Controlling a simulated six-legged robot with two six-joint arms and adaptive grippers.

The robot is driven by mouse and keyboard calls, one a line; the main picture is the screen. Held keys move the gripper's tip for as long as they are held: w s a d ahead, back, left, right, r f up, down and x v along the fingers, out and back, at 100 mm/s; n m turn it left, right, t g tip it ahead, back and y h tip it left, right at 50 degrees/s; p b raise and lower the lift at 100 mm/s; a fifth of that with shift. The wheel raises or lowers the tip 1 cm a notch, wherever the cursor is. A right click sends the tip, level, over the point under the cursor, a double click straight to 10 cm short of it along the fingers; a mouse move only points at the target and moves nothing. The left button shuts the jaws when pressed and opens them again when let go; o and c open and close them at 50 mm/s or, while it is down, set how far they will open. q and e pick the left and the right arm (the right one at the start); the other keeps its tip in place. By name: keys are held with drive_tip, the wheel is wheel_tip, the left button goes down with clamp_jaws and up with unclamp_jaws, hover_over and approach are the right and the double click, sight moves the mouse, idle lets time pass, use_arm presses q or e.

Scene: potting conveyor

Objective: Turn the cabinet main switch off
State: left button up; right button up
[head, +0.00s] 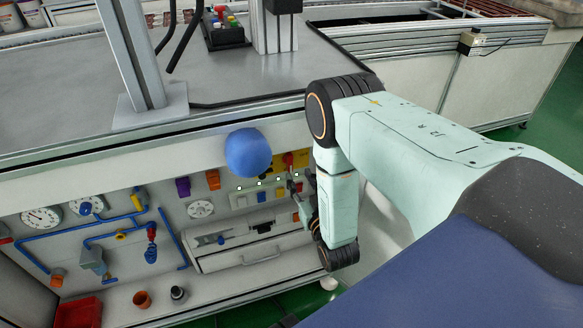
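The cabinet main switch looks to be the red handle (288,159) on a yellow plate on the cabinet's front panel, right of the big blue ball. Its exact turn position is too small to read. My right arm comes in from the right and bends down in front of the panel. My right gripper (296,187) is just below the red handle, close to the panel and partly hidden by its own wrist. Whether it touches the handle, and whether its fingers are apart, I cannot tell. My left gripper is not in view.
A blue ball (248,152) stands out in front of the bench edge, near the switch. Blue pipes (88,236), gauges (41,218) and a drawer (255,250) fill the cabinet front. A red box (78,313) sits low left. The grey bench top (240,78) is mostly clear.

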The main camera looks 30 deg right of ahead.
sight(291, 159)
drive_tip(key=b+x, duration=0.2)
drive_tip(key=x, duration=0.5)
drive_tip(key=shift+w+d+b, duration=0.15)
drive_tip(key=shift+w+b, duration=0.1)
drive_tip(key=shift+b, duration=0.05)
drive_tip(key=shift+r, duration=0.1)
clamp_jaws()
